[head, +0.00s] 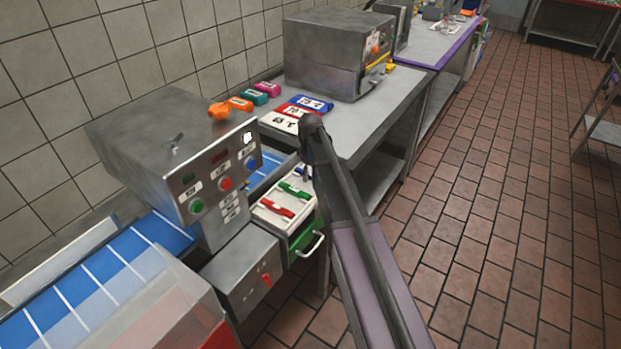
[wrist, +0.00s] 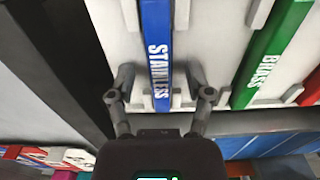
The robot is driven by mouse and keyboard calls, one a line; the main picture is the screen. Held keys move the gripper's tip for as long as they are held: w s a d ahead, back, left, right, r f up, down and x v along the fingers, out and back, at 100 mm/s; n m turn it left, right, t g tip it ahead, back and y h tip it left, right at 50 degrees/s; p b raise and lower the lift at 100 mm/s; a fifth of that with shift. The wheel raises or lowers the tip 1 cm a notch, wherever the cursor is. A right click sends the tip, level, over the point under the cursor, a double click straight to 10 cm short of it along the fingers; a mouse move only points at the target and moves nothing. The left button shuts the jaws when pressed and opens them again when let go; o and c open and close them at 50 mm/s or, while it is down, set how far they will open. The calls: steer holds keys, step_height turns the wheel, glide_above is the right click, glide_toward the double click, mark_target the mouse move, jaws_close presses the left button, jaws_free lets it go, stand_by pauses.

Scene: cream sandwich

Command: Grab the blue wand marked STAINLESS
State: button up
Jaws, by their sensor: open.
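The blue wand (wrist: 157,50) marked STAINLESS lies in a slot of the pale tray (wrist: 210,40) in the wrist view. My gripper (wrist: 158,75) is open there, with one finger on each side of the blue wand near its lettered end. I cannot tell whether the fingers touch it. A green wand (wrist: 270,50) marked BRASS lies to the right. In the head view the tray sits in the drawer (head: 272,214) with a green wand (head: 293,190) and a red wand (head: 276,208). My arm hides much of the far end there.
A machine with coloured buttons (head: 225,180) and a blue conveyor (head: 120,262) stand left of the drawer. A bench (head: 365,112) behind holds a metal box (head: 325,50) and coloured items. The brick-tiled floor (head: 490,180) at right is open.

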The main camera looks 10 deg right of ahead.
mark_target(310, 174)
steer(key=shift+d, duration=0.1)
stand_by(0.3)
jaws_close()
steer(key=shift+r, duration=0.1)
step_height(310, 174, up, 3)
steer(key=p, duration=0.3)
steer(key=s+r+p, duration=0.1)
steer(key=s+p, duration=0.1)
steer(key=s, duration=1.4)
steer(key=shift+r, duration=0.4)
steer(key=shift+s, duration=0.1)
